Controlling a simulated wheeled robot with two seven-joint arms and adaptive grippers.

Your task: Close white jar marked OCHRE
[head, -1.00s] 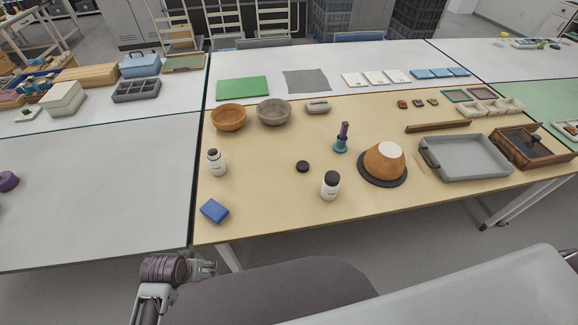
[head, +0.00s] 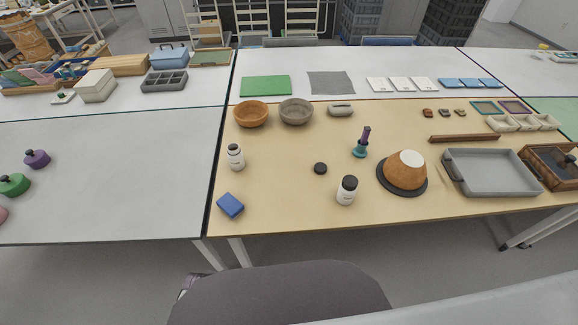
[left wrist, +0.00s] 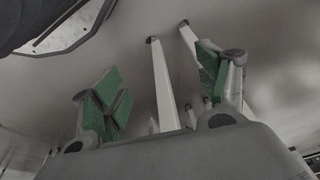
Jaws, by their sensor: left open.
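Two white jars with small dark labels stand upright on the wooden-topped table; the lettering is too small to read. The right white jar (head: 346,193) wears a black lid. A loose round black lid (head: 320,168) lies flat on the table between them. My left gripper (left wrist: 160,95) shows in the left wrist view, its green-padded fingers spread apart with nothing between them. It is away from the jars, which that view does not show. My right gripper is not in view.
A blue block (head: 230,205) lies near the table's front left edge. A brown bowl-shaped vessel (head: 404,172) sits on a dark disc right of the jars. A teal and purple tool (head: 362,144) stands behind. Two bowls are farther back. Table around the loose lid is clear.

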